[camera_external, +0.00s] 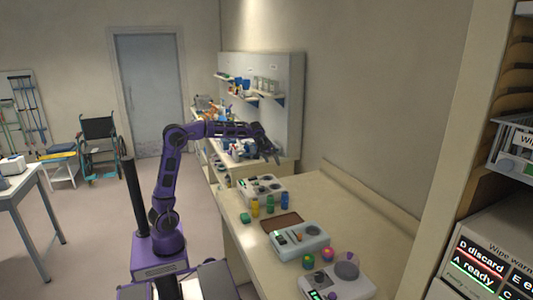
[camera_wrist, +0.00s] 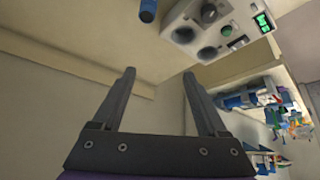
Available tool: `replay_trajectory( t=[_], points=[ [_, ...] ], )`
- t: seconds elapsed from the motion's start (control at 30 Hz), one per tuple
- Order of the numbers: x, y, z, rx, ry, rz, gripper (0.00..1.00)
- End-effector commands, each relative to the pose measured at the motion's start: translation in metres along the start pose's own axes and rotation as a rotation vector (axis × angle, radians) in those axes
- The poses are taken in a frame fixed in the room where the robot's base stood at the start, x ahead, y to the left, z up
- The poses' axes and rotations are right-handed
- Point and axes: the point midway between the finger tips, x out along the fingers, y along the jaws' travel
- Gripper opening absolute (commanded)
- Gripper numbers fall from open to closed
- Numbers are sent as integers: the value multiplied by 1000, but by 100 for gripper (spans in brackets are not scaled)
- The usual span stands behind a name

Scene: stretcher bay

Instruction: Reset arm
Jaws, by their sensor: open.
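My purple arm rises from its base and reaches right over the counter in the external view. My gripper (camera_external: 270,151) is at its end, above the far part of the counter. In the wrist view my gripper (camera_wrist: 158,80) has two dark fingers spread apart, with nothing between them. The wrist view looks past the fingers to the counter and wall.
A shelf board (camera_external: 290,110) stands behind. Open floor lies left.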

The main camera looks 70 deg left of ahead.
Motion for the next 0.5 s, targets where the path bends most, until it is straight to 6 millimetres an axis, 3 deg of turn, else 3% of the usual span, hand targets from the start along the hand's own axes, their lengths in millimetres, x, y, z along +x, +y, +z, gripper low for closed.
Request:
replay_trajectory(
  t=[0.23,0.5],
  points=[
    [-58,39,-11,306,196,55,76],
    [-114,98,-1,669,407,42,76]
  ],
)
